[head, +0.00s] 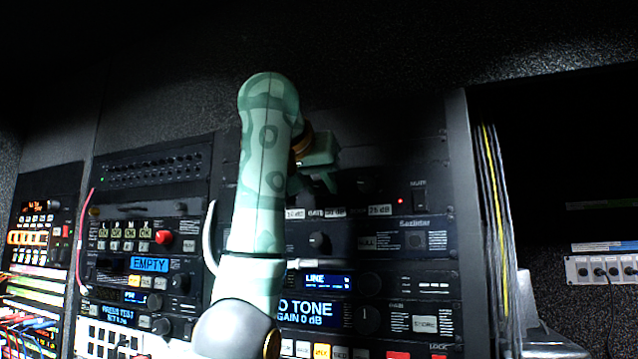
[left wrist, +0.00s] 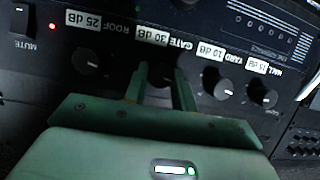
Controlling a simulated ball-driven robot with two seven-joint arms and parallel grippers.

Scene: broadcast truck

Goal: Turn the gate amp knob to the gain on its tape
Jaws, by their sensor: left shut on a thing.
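The gate amp knob (left wrist: 161,74) is a dark round knob in a row on a black panel. Its white tape (left wrist: 165,38) reads GATE 30 dB, upside down in the left wrist view; the tape also shows in the head view (head: 326,212). My left gripper (left wrist: 162,88) has one finger on each side of this knob and is shut on it. In the head view my left gripper (head: 314,182) is at the upper panel, with the knob hidden behind it. The knob's pointer mark cannot be made out. My right gripper is not in view.
Neighbouring knobs stand close on both sides: roof (left wrist: 86,62), yard (left wrist: 218,83) and hall (left wrist: 262,93). A mute switch (left wrist: 21,20) and red light (left wrist: 52,26) are beyond roof. Below in the rack is a display (head: 308,313) reading GAIN 0 dB. Cables (head: 492,200) hang at right.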

